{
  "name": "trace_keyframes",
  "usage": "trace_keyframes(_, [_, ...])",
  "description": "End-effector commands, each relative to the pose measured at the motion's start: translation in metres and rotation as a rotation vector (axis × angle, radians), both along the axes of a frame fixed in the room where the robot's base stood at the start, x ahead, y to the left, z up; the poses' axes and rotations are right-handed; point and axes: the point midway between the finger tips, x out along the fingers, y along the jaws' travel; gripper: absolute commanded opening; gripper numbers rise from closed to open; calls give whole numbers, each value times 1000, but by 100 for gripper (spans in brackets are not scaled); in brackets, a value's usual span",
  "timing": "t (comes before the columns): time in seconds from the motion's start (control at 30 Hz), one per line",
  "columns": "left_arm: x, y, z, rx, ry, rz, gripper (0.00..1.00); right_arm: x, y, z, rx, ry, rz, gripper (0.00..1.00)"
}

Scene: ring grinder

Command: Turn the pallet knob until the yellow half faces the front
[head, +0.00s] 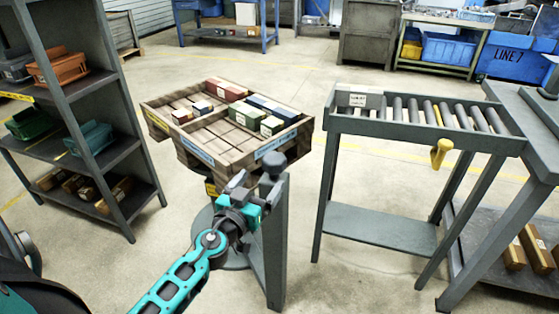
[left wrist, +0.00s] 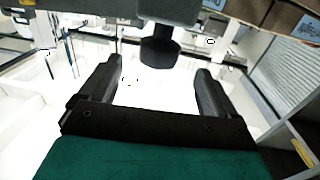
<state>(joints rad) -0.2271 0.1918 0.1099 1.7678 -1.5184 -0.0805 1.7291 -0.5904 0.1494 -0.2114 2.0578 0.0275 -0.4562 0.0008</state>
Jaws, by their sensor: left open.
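The wooden pallet (head: 222,165) stands on a round-based support in the head view, with boxes in its compartments. A yellow label (head: 157,121) is on its left side; blue labels (head: 271,146) are on the sides toward me. The dark knob (head: 272,166) is on top of a grey post in front of the pallet. My left gripper (head: 246,188) is open and empty, just left of the knob and a little below it. In the left wrist view the knob (left wrist: 157,52) lies beyond the open fingers, roughly centred between them and apart from both.
The grey post (head: 275,245) stands close to my left gripper. A shelf with bins (head: 65,68) is at the left. A roller conveyor table (head: 420,128) with a yellow handle (head: 439,152) stands at the right. Open floor lies between the post and the conveyor.

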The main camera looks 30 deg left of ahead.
Motion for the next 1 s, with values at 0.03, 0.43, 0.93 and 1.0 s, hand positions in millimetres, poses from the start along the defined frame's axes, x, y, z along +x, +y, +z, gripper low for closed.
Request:
trace_keyframes(0.03, [10, 2, 3, 0, -3, 0, 91, 1, -1, 3, -2, -3, -2, 0])
trace_keyframes(0.43, [80, 12, 1, 0, -2, 1, 91, -5, -8, -7, -13, 18, -12, 0])
trace_keyframes(0.93, [104, 16, 0, 0, 0, 0, 91, -8, -2, -9, -4, 23, -3, 0])
trace_keyframes(1.0, [104, 16, 0, 0, 0, 1, 91, -8, -2, -9, -4, 23, -3, 0])
